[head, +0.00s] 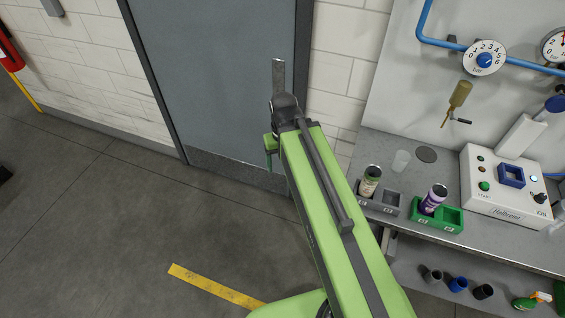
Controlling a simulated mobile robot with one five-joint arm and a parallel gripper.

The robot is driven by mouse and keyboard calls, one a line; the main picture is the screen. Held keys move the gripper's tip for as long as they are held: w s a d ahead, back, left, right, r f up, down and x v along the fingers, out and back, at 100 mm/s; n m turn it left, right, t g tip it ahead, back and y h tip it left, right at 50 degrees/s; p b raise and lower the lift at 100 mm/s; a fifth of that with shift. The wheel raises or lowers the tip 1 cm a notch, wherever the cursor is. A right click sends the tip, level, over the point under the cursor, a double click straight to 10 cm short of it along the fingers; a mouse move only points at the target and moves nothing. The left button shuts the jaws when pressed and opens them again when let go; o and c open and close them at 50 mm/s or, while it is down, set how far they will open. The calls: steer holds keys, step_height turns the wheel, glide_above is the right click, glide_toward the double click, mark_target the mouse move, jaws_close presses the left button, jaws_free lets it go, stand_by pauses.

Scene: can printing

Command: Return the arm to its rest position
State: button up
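My green arm stretches from the bottom right up and left, in front of the grey door (215,75). Its end, with a dark joint, overlaps the door's right side in the picture.
A purple can (433,199) leans in the green holder (452,216). A white control box (505,188) stands to the right. The floor (130,215) at left is open, with yellow tape (215,288).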

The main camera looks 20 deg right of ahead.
steer(key=shift+a, duration=0.3)
steer(key=shift+f, duration=0.1)
